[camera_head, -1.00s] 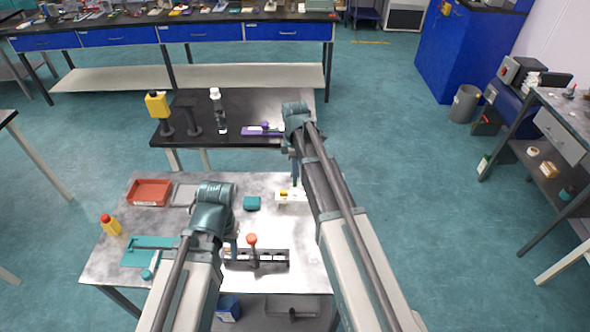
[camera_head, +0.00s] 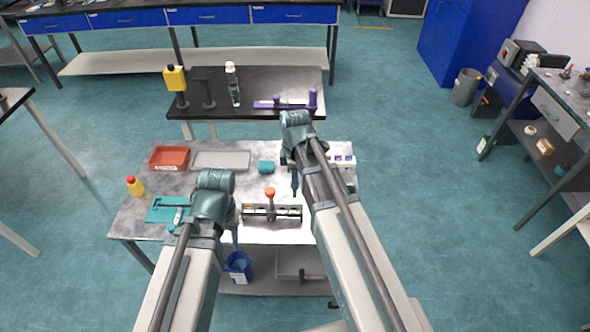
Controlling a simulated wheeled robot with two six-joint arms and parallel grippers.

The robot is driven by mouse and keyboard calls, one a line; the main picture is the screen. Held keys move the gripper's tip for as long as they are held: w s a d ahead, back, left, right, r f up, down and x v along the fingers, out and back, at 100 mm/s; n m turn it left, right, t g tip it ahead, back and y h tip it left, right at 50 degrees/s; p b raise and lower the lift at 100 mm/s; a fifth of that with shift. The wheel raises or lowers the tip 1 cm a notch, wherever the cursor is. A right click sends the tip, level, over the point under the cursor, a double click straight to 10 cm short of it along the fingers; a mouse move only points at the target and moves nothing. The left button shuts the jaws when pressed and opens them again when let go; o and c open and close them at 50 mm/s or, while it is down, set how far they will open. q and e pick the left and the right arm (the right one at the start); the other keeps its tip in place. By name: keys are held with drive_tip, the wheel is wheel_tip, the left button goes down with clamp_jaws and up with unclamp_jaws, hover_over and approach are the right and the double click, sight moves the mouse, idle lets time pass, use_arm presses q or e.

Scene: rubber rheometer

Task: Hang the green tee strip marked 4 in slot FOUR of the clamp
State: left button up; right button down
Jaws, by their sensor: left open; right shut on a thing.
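The clamp (camera_head: 287,213) is a dark bar with several pale-marked slots and an upright orange-topped knob (camera_head: 270,192), on the grey table. My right gripper (camera_head: 295,174) is above the table, just behind the clamp's right part. It is shut on a narrow dark green piece (camera_head: 295,186) that hangs down and looks like the tee strip. Its mark cannot be read, and it appears apart from the clamp. My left gripper (camera_head: 234,236) is open and empty, at the clamp's left, near the table's front edge. Slot labels are too small to read.
A white block with purple spots (camera_head: 343,160) is partly behind my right arm. A blue bin (camera_head: 238,264) is below.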

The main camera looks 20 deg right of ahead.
use_arm(q)
drive_tip(key=shift+s+a, duration=0.15)
drive_tip(key=shift+s, duration=0.1)
use_arm(e)
drive_tip(key=shift+s+a+f, duration=0.1)
drive_tip(key=shift+s+a, duration=0.15)
drive_tip(key=shift+s, duration=0.3)
use_arm(q)
drive_tip(key=shift+f+b, duration=2)
drive_tip(key=shift+f, duration=0.05)
use_arm(e)
drive_tip(key=shift+f, duration=2.05)
use_arm(q)
drive_tip(key=shift+f, duration=0.2)
use_arm(e)
drive_tip(key=shift+f, duration=0.2)
drive_tip(key=shift+f+b, duration=2.65)
drive_tip(key=shift+b, duration=0.25)
use_arm(q)
wheel_tip(320, 180, down, 5)
drive_tip(key=shift+f, duration=0.2)
